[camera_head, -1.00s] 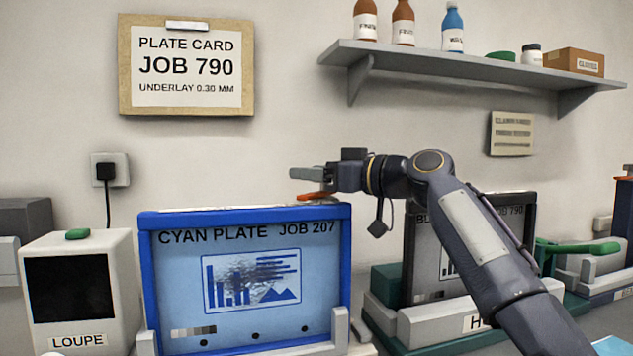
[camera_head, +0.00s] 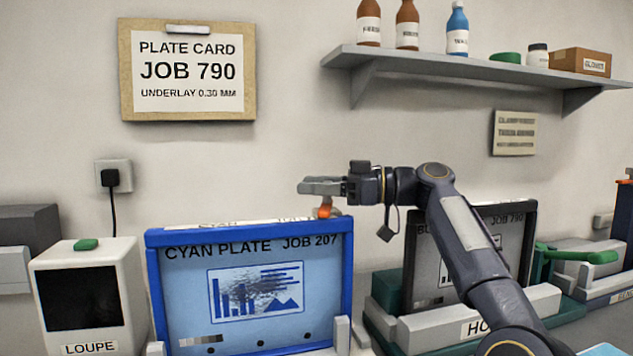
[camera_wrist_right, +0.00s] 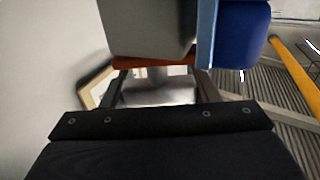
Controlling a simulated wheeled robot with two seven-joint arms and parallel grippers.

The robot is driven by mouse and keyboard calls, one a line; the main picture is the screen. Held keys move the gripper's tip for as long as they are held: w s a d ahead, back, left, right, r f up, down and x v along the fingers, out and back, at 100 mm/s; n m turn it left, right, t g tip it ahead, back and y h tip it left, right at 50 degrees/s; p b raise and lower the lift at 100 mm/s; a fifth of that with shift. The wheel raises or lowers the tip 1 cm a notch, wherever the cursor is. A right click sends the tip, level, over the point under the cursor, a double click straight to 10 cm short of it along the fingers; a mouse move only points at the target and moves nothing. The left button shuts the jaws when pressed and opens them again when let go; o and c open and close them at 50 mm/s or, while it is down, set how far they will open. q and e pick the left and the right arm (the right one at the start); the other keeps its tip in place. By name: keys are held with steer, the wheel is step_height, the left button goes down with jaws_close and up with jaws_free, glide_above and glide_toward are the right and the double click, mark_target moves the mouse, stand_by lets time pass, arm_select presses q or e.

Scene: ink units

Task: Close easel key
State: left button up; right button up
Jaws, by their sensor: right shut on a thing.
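The easel key (camera_head: 325,211) is a small orange handle at the top right of a blue easel frame (camera_head: 150,290). The frame holds a plate (camera_head: 230,325) marked CYAN PLATE JOB 207. My right gripper (camera_head: 312,188) reaches leftward above the frame's top edge and is shut on the key. In the right wrist view, orange (camera_wrist_right: 150,62) shows at the fingertips of my gripper (camera_wrist_right: 160,80), beyond which are a grey block and the blue frame (camera_wrist_right: 240,40). The fingers partly hide the key. My left gripper is not in view.
A second plate in a dark frame (camera_head: 530,235) stands behind my right arm. The white loupe box (camera_head: 120,290) stands left of the blue frame. A wall shelf (camera_head: 450,70) with bottles is above. The wall area around my gripper is clear.

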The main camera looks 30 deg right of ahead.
steer(key=shift+f, duration=0.2)
steer(key=o, duration=1.4)
steer(key=shift+r, duration=0.1)
steer(key=shift+r+p, duration=0.4)
steer(key=shift+r, duration=0.15)
step_height(320, 180, up, 3)
steer(key=shift+s+a+p, duration=0.1)
steer(key=shift+s+p, duration=0.05)
steer(key=shift+p, duration=0.8)
steer(key=s+a+r, duration=0.2)
steer(key=s+r, duration=0.1)
steer(key=s, duration=0.1)
steer(key=s+a+r, duration=0.2)
steer(key=s+r, duration=0.1)
steer(key=s, duration=0.1)
steer(key=s+a+r, duration=0.2)
steer(key=s+r, duration=0.1)
steer(key=s, duration=0.1)
steer(key=shift+a, duration=0.15)
steer(key=shift+c, duration=0.3)
